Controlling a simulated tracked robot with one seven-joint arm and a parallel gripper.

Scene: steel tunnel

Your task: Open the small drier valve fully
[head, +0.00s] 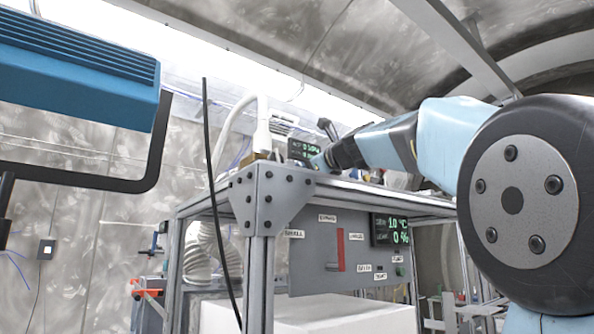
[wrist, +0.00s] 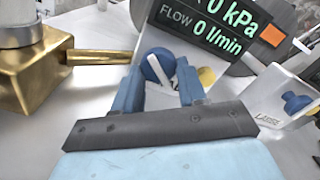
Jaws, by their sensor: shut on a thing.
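A round blue knob with a white bar across it (wrist: 153,62) stands between the two blue fingers of my gripper (wrist: 158,80) in the wrist view. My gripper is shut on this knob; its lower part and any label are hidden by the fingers. The white bar is slanted. A second blue knob (wrist: 297,103) sits on a white block labelled LARGE to the right, apart from my gripper. In the head view my gripper (head: 322,161) is low over the bench top, and the knob it holds is hidden there.
A brass valve body (wrist: 35,75) with a handle pointing right lies left of my fingers. A dark display (wrist: 215,25) behind reads 0 kPa and 0 l/min. In the head view a grey panel (head: 310,262) with a red bar hangs below the bench. A blue box (head: 70,70) fills the upper left.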

